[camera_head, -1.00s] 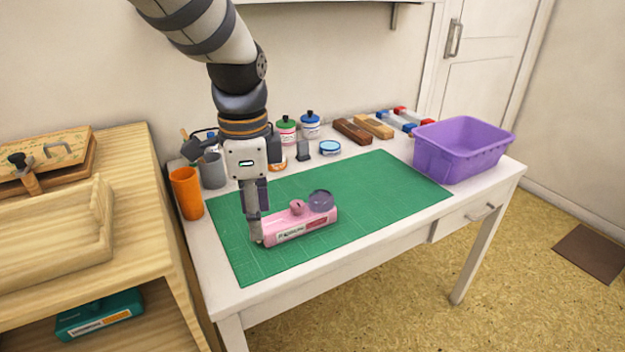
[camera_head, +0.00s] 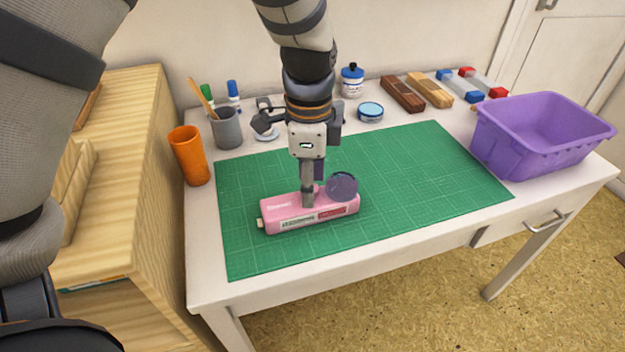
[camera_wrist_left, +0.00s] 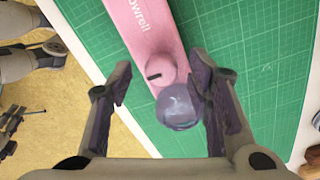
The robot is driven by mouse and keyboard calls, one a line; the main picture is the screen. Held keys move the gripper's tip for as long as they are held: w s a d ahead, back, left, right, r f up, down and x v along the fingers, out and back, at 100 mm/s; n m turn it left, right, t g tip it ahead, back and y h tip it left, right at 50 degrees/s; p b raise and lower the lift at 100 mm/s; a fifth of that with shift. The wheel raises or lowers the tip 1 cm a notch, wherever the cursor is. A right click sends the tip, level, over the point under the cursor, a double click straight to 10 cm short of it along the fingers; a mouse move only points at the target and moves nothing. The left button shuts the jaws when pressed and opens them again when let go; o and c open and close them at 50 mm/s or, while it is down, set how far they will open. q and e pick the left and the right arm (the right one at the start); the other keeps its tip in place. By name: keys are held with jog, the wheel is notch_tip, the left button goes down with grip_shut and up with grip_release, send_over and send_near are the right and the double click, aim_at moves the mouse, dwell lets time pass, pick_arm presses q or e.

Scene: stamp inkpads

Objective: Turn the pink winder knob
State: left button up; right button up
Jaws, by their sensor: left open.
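The pink inkpad case (camera_head: 285,212) lies on the green cutting mat (camera_head: 420,165), with a dark purple disc (camera_head: 343,187) at its right end. The pink winder knob (camera_wrist_left: 160,70), with a dark slot mark, stands on the case beside the disc (camera_wrist_left: 178,108) in the left wrist view. My left gripper (camera_head: 312,195) points down over the case; its fingers mostly hide the knob in the head view. In the left wrist view the gripper (camera_wrist_left: 160,78) is open, one finger on each side of the knob, with gaps showing. My right gripper is out of view.
A purple bin (camera_head: 540,140) stands at the table's right. An orange cup (camera_head: 188,157), a grey pen cup (camera_head: 226,128), a blue-capped bottle (camera_head: 352,82), a blue tin (camera_head: 370,111) and wooden blocks (camera_head: 402,95) line the back and left. The mat's right half is clear.

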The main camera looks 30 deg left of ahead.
pick_arm(q)
jog(key=shift+f, duration=0.25)
jog(key=shift+c, duration=0.6)
grip_shut()
